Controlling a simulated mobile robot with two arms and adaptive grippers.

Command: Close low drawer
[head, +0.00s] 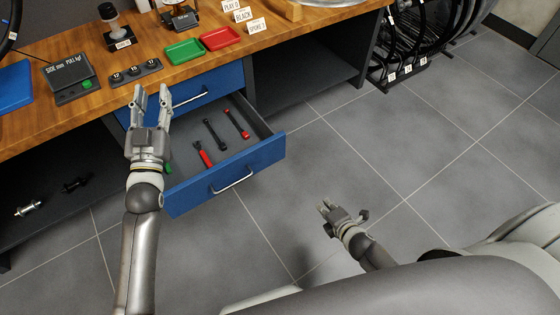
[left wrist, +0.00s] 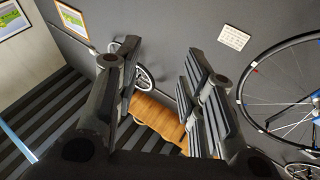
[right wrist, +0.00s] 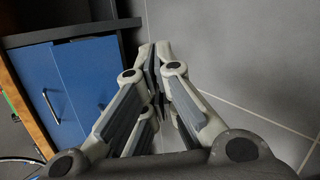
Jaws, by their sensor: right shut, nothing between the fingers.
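The low drawer (head: 228,177) has a blue front with a silver handle and is pulled out from under the workbench. Several tools with red or black parts lie in it. Above it, the upper blue drawer (head: 205,88) is shut. My left gripper (head: 152,92) is open and empty, in front of the bench edge; its arm hides the left part of the low drawer. It is open in the left wrist view too. My right gripper (head: 325,205) is low over the floor, to the right of the drawer and apart from it. Its fingertips meet in the right wrist view (right wrist: 155,52).
The wooden bench top (head: 100,95) holds a green tray (head: 184,52), a red tray (head: 220,38) and a scale (head: 72,78). A dark open shelf (head: 305,72) is right of the drawers. The tiled floor (head: 440,190) at right is clear.

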